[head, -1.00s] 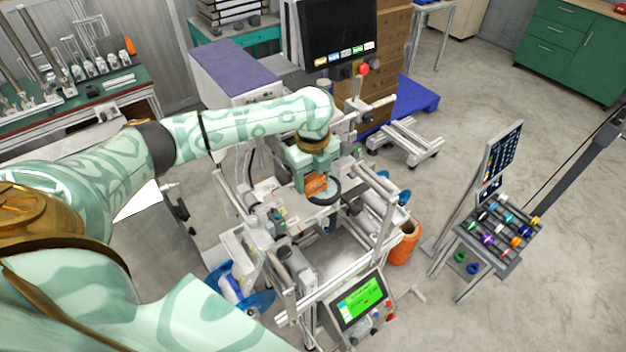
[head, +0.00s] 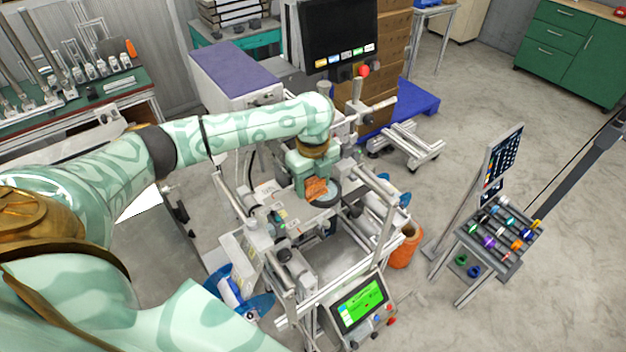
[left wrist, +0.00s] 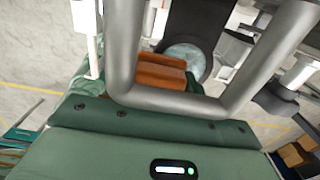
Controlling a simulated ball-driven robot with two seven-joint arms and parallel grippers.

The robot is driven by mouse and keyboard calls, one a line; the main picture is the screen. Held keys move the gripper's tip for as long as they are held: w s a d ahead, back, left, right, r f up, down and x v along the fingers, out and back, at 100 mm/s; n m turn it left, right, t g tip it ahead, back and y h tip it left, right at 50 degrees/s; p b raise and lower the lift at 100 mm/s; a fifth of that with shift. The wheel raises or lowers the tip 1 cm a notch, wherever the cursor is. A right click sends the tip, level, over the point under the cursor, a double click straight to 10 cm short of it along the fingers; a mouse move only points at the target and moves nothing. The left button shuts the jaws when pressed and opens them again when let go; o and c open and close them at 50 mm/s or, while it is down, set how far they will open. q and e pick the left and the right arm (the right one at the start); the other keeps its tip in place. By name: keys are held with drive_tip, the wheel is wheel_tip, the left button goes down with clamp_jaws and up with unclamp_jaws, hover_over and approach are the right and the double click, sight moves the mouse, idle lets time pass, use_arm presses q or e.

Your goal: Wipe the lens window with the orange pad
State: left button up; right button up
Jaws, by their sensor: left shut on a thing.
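The orange pad (head: 316,188) is held in my left gripper (head: 312,195), which points down over the machine in the head view. The pad also shows in the left wrist view (left wrist: 160,74), partly hidden behind a grey bar. The lens window (head: 328,194) is a pale round disc in a dark ring, right beside the pad. It shows in the left wrist view (left wrist: 186,58) just beyond the pad. The pad overlaps the ring's edge in the head view; I cannot tell whether it touches the glass. My right gripper is not in view.
The machine frame with metal rollers (head: 375,190) surrounds the lens. A green-lit screen (head: 360,302) stands at its front, and a black monitor (head: 338,36) rises behind. A rack of coloured spools (head: 500,228) stands at the right. Open floor lies between.

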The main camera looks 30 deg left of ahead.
use_arm(q)
drive_tip(key=shift+f, duration=0.45)
